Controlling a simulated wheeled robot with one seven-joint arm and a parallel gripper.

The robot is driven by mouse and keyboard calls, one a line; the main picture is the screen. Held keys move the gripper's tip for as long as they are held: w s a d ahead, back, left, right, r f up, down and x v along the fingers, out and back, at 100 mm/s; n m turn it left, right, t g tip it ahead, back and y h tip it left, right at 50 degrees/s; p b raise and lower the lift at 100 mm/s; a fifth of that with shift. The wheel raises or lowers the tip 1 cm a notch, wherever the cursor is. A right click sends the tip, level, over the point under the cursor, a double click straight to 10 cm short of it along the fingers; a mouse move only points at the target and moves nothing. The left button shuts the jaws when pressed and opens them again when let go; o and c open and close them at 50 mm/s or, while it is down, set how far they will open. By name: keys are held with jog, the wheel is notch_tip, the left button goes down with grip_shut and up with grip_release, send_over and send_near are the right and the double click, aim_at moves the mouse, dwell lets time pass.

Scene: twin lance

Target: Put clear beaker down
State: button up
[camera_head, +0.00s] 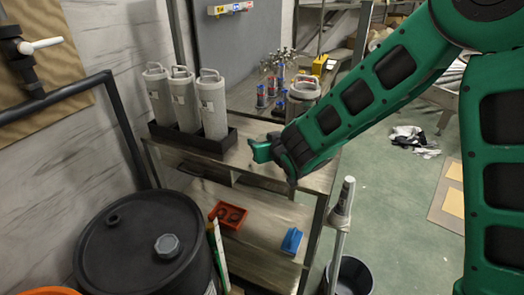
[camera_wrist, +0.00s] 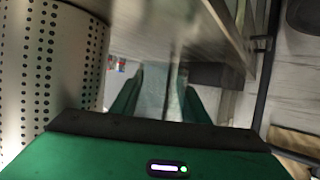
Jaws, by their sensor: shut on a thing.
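My gripper (camera_head: 262,150) is over the bench top, to the right of the tray of grey canisters. In the wrist view my gripper (camera_wrist: 160,92) has its two green fingers on either side of a pale, see-through thing, which looks like the clear beaker (camera_wrist: 153,90). It is shut on it. The beaker's rim and base are hard to make out, and I cannot tell whether it touches the bench. In the head view I cannot make out the beaker; my gripper seems to hide it. The metal bench top (camera_head: 235,156) is below the gripper.
A black tray (camera_head: 228,143) with three grey canisters (camera_head: 212,108) stands left of my gripper. A metal cylinder (camera_head: 304,88) stands behind my arm; a perforated cylinder (camera_wrist: 50,70) is close on the wrist view's left. A black drum (camera_head: 130,235) stands front left.

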jog(key=shift+f, duration=1.55)
jog(key=shift+f, duration=0.15)
jog(key=o, duration=1)
